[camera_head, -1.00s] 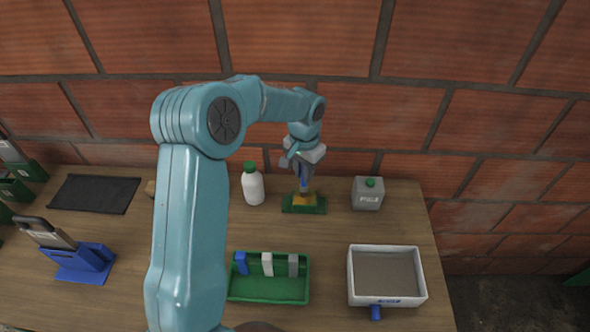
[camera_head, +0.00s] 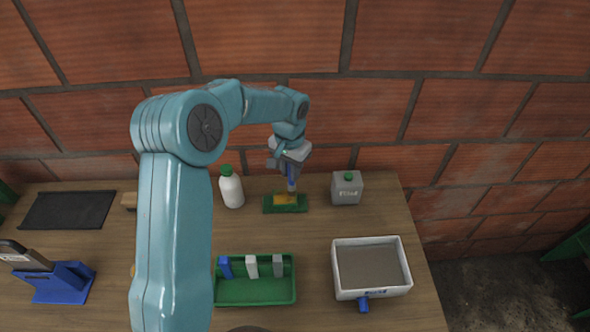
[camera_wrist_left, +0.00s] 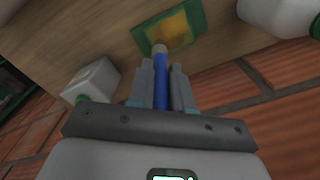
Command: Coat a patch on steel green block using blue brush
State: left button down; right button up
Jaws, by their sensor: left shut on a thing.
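The green block (camera_head: 270,205) lies flat at the back of the table, with a yellow-orange patch (camera_head: 285,199) on its top. The block also shows in the left wrist view (camera_wrist_left: 197,18), with the patch facing the camera. My left gripper (camera_head: 291,172) is above the block, shut on the blue brush (camera_wrist_left: 160,88). The brush (camera_head: 291,186) points down, its pale tip at the patch's right part in the head view. I cannot tell whether the tip touches. My right gripper is not in view.
A white bottle (camera_head: 231,190) stands left of the block, a grey canister (camera_head: 346,188) right. In front are a green tray (camera_head: 255,291) with small upright blocks and a white-rimmed box (camera_head: 405,283). A blue stand (camera_head: 62,285) and dark mat (camera_head: 67,210) are left. A brick wall (camera_head: 330,120) closes the back.

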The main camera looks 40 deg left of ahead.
pick_arm(q)
jog(key=s+a, duration=0.1)
jog(key=a, duration=0.1)
jog(key=s+a, duration=0.2)
jog(key=shift+s+a+b, duration=0.15)
jog(key=shift+s+b, duration=0.15)
jog(key=shift+b, duration=0.05)
jog(key=shift+r, duration=0.15)
notch_tip(320, 180, up, 6)
jog(key=p, duration=0.4)
dwell(0.4)
